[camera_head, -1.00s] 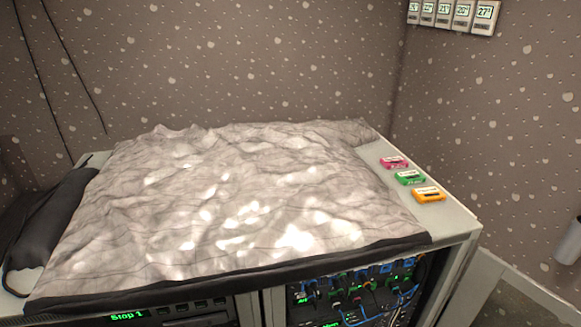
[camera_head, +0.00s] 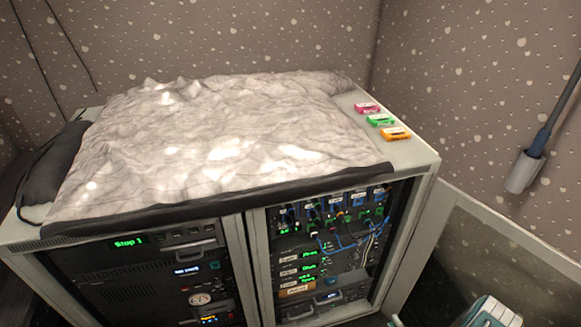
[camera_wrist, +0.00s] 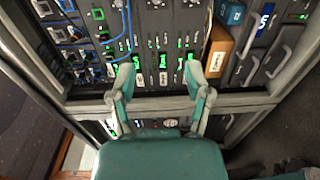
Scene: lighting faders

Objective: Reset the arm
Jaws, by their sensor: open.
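My gripper (camera_wrist: 160,85) shows in the wrist view, its teal and grey fingers spread apart with nothing between them. It is in front of the rack's panel of faders and green-lit modules (camera_wrist: 150,35), which appears turned on its side there. I cannot tell whether the fingertips touch anything. In the head view the rack cabinet (camera_head: 240,250) stands in the middle, with the cabled module panel (camera_head: 330,235) in its right bay. A teal and white part of my arm shows at the bottom right edge of the head view.
A crumpled pale cloth (camera_head: 210,140) covers most of the cabinet top. Pink (camera_head: 367,108), green (camera_head: 380,120) and orange (camera_head: 396,133) cassettes lie at its right. A grey cylinder on a pole (camera_head: 525,170) is by the right wall.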

